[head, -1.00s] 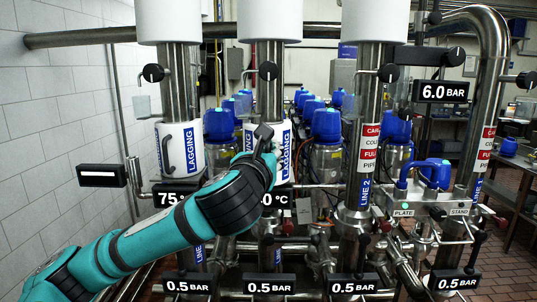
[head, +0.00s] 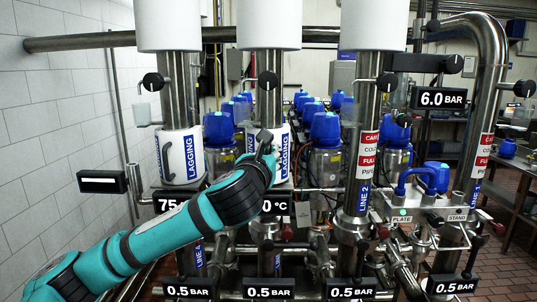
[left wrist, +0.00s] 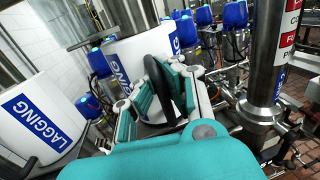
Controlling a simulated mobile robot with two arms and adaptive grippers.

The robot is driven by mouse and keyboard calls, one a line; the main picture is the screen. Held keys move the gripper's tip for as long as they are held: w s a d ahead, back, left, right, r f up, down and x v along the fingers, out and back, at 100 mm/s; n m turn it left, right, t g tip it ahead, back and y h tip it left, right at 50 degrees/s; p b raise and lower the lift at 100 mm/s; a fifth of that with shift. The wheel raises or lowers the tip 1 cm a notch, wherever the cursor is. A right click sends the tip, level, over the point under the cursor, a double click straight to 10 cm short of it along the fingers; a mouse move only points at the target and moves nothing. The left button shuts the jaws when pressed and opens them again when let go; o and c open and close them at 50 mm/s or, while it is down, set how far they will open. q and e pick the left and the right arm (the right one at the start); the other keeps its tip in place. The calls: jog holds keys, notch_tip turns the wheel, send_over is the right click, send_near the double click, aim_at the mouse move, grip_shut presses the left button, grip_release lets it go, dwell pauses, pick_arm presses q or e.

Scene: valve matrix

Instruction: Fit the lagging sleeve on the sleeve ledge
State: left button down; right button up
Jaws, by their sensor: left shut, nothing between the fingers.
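A white lagging sleeve (head: 281,152) with a blue LAGGING label is around the middle steel pipe. It also shows behind the fingers in the left wrist view (left wrist: 140,60). My left gripper (head: 264,139) is at the front of this sleeve, shut with nothing held. A dark curved handle (left wrist: 158,88) shows close beside its fingers in the left wrist view; contact is unclear. A second white sleeve (head: 174,157) with a handle is around the left pipe, also seen in the left wrist view (left wrist: 32,112). The ledge under the middle sleeve is largely hidden by my arm. My right gripper is out of view.
White upper covers (head: 270,25) surround the pipes above. Black valve knobs (head: 268,80) stick out from the pipes. The LINE 2 pipe (head: 361,170) stands right of the middle sleeve. A black display box (head: 102,181) is at left. Low pipework and pressure displays fill the bottom.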

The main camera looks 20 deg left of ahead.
pick_arm(q)
jog(key=shift+f, duration=0.2)
dwell(0.5)
jog(key=c, duration=1.4)
grip_release()
jog(key=shift+s, duration=0.15)
